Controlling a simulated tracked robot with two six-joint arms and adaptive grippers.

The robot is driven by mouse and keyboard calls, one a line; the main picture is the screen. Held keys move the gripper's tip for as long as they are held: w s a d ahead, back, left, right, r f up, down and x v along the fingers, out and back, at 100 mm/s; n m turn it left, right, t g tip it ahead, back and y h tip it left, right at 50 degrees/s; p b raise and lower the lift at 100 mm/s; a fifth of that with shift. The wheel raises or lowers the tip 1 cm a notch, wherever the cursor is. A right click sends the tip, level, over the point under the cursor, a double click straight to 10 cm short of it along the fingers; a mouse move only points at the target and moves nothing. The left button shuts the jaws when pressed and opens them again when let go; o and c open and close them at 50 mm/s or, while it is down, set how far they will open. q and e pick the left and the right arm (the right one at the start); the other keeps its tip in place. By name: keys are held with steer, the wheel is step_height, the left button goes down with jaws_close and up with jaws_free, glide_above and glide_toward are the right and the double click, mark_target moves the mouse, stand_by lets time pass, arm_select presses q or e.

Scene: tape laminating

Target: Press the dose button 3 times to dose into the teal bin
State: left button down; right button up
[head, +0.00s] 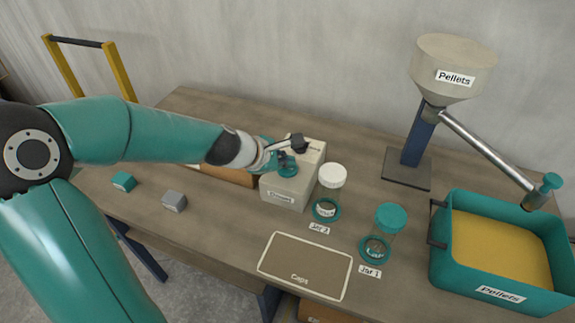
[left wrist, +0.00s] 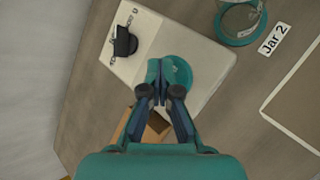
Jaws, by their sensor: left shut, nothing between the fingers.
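The dose button is a round teal button (head: 288,168) on top of a beige box (head: 283,193) in the middle of the table. It also shows in the left wrist view (left wrist: 180,72). My left gripper (head: 284,155) is shut and empty, its fingertips (left wrist: 160,92) over the near part of the button. I cannot tell whether they touch it. The teal bin (head: 470,284), labelled Pellets and filled with yellow material, stands at the right end of the table under the tip of a slanted metal tube (head: 485,148). My right gripper is not in view.
A black knob or switch (head: 298,143) sits on the box beside the button. Jar 2 (head: 329,192), white-capped, and Jar 1 (head: 380,232), teal-capped, stand to its right. A Pellets hopper (head: 454,62) is at the back. A teal block (head: 124,181) and grey block (head: 174,201) lie left.

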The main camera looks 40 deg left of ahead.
mark_target(285, 169)
arm_select(q)
steer(key=shift+r+p, duration=0.65)
steer(key=shift+r, duration=0.15)
step_height(285, 169, up, 5)
steer(key=p, duration=0.5)
steer(key=shift+a, duration=0.1)
stand_by(1.7)
steer(key=shift+r+m, duration=0.1)
steer(key=shift+m, duration=0.4)
step_height(285, 169, up, 4)
steer(key=n+p, duration=0.1)
steer(key=p, duration=0.4)
steer(key=shift+f+p, duration=0.25)
steer(key=shift+p, duration=0.1)
